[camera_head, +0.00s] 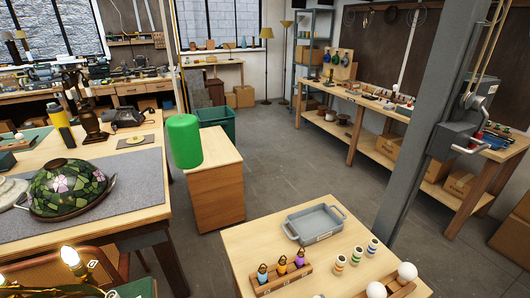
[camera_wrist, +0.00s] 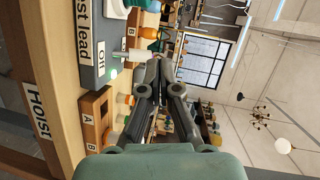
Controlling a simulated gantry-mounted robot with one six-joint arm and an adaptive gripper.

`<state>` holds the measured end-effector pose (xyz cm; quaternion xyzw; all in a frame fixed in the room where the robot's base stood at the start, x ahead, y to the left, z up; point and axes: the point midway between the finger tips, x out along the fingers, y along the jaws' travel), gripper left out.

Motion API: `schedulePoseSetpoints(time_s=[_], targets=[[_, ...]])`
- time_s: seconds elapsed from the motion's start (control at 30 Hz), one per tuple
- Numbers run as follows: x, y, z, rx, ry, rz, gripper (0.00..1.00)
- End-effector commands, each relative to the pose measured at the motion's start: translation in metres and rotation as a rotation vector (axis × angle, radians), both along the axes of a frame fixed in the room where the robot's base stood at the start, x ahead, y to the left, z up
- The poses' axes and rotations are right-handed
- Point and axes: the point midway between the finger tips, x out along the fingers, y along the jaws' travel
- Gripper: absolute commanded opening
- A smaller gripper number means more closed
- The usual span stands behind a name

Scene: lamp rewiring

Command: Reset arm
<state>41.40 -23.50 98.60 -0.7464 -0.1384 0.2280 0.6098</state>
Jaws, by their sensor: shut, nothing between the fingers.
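My gripper (camera_wrist: 160,66) shows in the wrist view with its dark fingers drawn together at the tips, shut and empty. The wrist picture is turned on its side. Left of the fingertips is a grey box (camera_wrist: 91,72) with a partly cut-off label ending in "est lead" and an "Off" label. A pale rod-like part (camera_wrist: 133,56) sticks out from the box toward the fingertips; I cannot tell whether they touch. A green spot (camera_wrist: 113,72) shows on the box. I cannot make out my gripper in the head view.
In the wrist view, a wooden block (camera_wrist: 95,118) marked A and B lies beside the fingers, and a "Hoist" label (camera_wrist: 37,112) is on the wooden edge. The head view shows a grey tray (camera_head: 314,226), a stained-glass shade (camera_head: 68,187), a green cylinder (camera_head: 184,141) and open floor.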

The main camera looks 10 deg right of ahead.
Motion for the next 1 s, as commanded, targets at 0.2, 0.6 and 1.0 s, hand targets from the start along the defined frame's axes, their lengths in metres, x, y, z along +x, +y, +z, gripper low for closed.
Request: schedulePoseSetpoints(time_s=[0.2, 0.6, 1.0], targets=[[0.052, 0.136, 0.007, -0.665, 0.095, 0.177, 0.00], [0.026, 0.237, 0.118, -1.338, -0.113, 0.033, 0.00], [0.024, 0.233, 0.249, -1.356, -0.110, 0.009, 0.00]])
